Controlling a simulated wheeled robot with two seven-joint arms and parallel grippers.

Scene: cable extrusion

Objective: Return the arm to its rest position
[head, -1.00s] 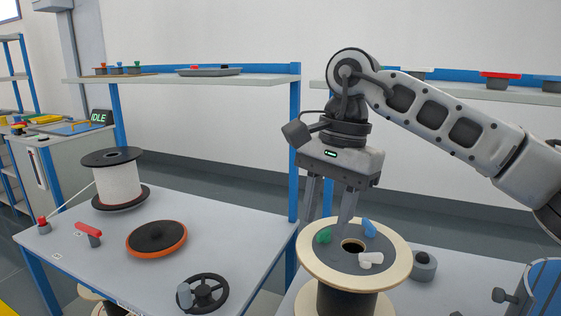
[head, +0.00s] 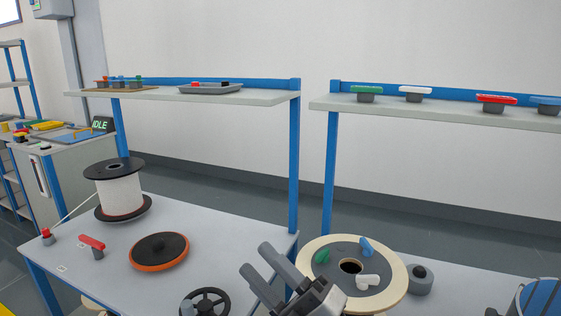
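My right gripper (head: 255,257) is at the bottom middle of the head view. Its two grey fingers point up and to the left, with a gap between them and nothing in it. It is in front and to the left of a wooden-flanged spool (head: 392,290), overlapping the spool's left edge in the picture. The rest of my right arm is mostly below the frame. My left gripper is not in view.
Green (head: 322,257), blue (head: 367,246) and white (head: 368,281) pieces lie on the spool's top. A handwheel (head: 206,301), an orange-rimmed disc (head: 160,251) and a white cable spool (head: 118,193) stand on the left table. Shelves with coloured handles (head: 497,102) stand behind.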

